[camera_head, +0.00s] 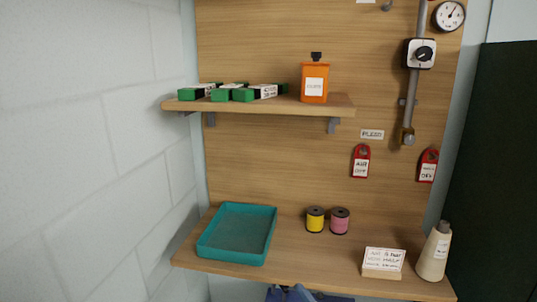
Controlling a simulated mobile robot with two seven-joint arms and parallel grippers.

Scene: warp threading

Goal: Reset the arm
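Neither my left gripper nor my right gripper shows clearly in the head view. A dark blue-grey shape (292,294) is cut off at the bottom edge, below the lower shelf's front; I cannot tell what it is. The wooden lower shelf (300,256) holds a teal tray (236,236) at left, which looks empty. A yellow spool (315,220) and a pink spool (340,222) stand upright side by side near the middle.
A sign block (382,262) and a cream cone (435,253) stand at the lower shelf's right. The upper shelf (280,107) bears several green-ended boxes (240,93) and an orange bottle (314,84). Red tags (361,161) hang at right. A white wall (80,150) bounds the left.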

